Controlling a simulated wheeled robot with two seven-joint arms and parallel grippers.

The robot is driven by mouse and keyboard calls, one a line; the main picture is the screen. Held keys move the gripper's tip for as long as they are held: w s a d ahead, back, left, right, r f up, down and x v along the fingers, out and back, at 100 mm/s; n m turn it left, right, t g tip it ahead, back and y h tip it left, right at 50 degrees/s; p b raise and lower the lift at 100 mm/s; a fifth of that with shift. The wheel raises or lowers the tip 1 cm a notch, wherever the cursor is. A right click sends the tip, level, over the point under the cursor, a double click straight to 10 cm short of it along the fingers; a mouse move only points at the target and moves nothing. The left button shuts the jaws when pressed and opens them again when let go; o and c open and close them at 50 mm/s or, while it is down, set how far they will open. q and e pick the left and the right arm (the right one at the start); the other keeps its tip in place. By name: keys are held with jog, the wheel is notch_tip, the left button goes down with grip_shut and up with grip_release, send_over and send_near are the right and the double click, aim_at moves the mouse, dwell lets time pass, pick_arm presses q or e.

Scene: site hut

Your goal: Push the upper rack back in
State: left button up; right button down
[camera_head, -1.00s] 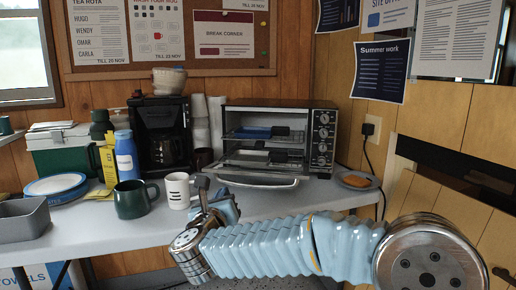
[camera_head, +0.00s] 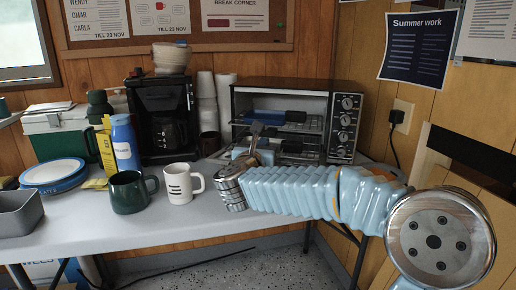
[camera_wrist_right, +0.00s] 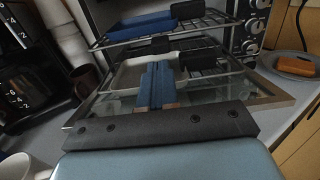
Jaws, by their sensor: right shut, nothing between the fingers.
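The toaster oven (camera_head: 300,83) stands on the table with its glass door (camera_wrist_right: 270,92) folded down. Its upper wire rack (camera_wrist_right: 215,24) carries a blue item (camera_wrist_right: 140,27) and a black block (camera_wrist_right: 186,9). The rack's front edge shows at the oven mouth; how far it sticks out is hard to tell. Below it is a lower rack with a pale tray (camera_wrist_right: 122,75). My right gripper (camera_head: 257,130) is shut and empty in front of the oven. In the wrist view its blue fingers (camera_wrist_right: 157,80) point at the oven, over the door and tray, below the upper rack's front edge. My left gripper is out of view.
A white mug (camera_head: 179,187) and a green mug (camera_head: 129,195) stand left of my right wrist. A coffee maker (camera_head: 160,110) and stacked cups (camera_head: 217,100) are left of the oven. A plate with an orange-brown item (camera_wrist_right: 296,66) lies right of it.

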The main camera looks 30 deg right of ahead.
aim_at(269, 134)
jog(key=p+x, duration=0.1)
jog(key=x, duration=0.4)
jog(key=shift+w+d, duration=0.2)
jog(key=x, duration=0.4)
jog(key=shift+w+d+f+b, duration=0.1)
jog(key=shift+w+b, duration=0.1)
jog(key=shift+b, duration=0.15)
jog(key=shift+w+d, duration=0.2)
jog(key=shift+d, duration=0.05)
